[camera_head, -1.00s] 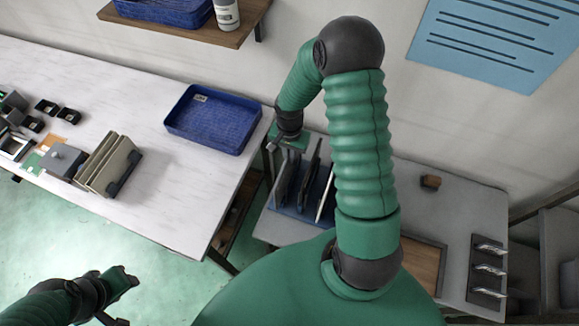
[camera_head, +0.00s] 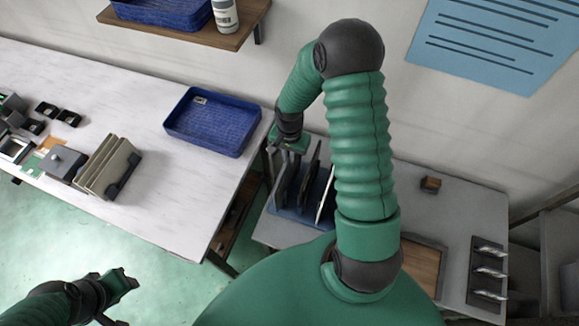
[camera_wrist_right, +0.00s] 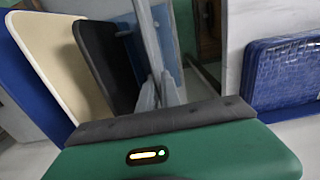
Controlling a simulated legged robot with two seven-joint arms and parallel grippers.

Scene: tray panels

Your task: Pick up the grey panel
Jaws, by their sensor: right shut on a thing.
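My right gripper (camera_wrist_right: 162,92) is shut on a thin grey panel (camera_wrist_right: 150,38), seen nearly edge-on between its fingers in the right wrist view. Beside it to the left stand a black panel (camera_wrist_right: 103,62), a cream panel (camera_wrist_right: 50,62) and a blue panel (camera_wrist_right: 22,78). In the head view, my right gripper (camera_head: 287,146) is at the upper end of the blue rack (camera_head: 290,212), where upright panels stand. The arm hides part of the rack, and I cannot tell whether the held panel is clear of it. My left gripper (camera_head: 124,300) is open and empty at lower left.
A blue tray (camera_head: 213,122) lies on the white table (camera_head: 160,205), left of the rack. A holder with beige panels (camera_head: 108,168) and small parts are farther left. A wooden block (camera_head: 431,184) and metal pieces (camera_head: 489,270) lie on the grey table (camera_head: 462,205).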

